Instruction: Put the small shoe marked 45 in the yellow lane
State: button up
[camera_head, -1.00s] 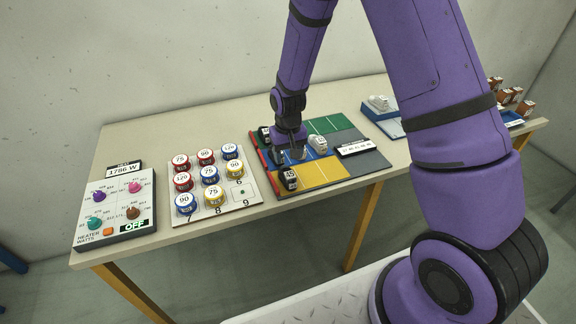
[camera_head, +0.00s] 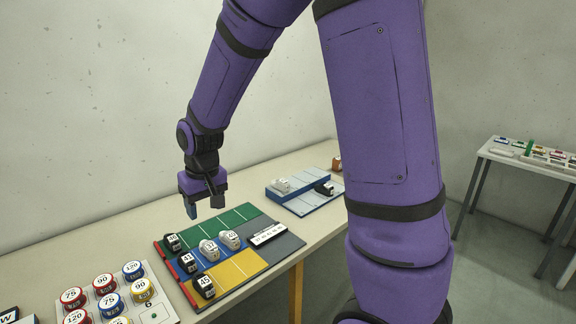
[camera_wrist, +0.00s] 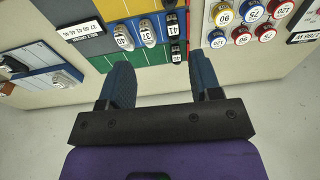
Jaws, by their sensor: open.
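The lane board (camera_head: 262,279) has green, blue and yellow lanes. A small black shoe that reads 45 (camera_head: 204,287) stands at the left end of the yellow lane (camera_head: 238,267). In the blue lane stand a black shoe marked 41 (camera_head: 187,263) and white shoes marked 37 (camera_head: 209,251) and 40 (camera_head: 230,240). Another black shoe (camera_head: 173,243) stands in the green lane; its number is unclear. My gripper (camera_head: 206,211) is open and empty, raised above the board. The wrist view shows its spread fingers (camera_wrist: 160,90) with nothing between them, and the 37 shoe (camera_wrist: 149,34) beyond.
A dark number sign (camera_head: 269,234) lies on the board's grey area. A blue-grey rack (camera_head: 305,197) with a white and a dark shoe stands farther right. A panel of coloured numbered discs (camera_head: 120,295) is at front left. Another table (camera_head: 530,165) stands far right.

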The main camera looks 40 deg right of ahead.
jog(key=s+d+r+t, duration=0.1)
jog(key=s+d+r, duration=0.1)
jog(key=s+r, duration=0.6)
jog(key=s+d+r+t, duration=0.2)
jog(key=s+r, duration=0.7)
jog(key=s, duration=0.7)
jog(key=shift+s+d+t, duration=0.15)
jog(key=shift+t, duration=0.15)
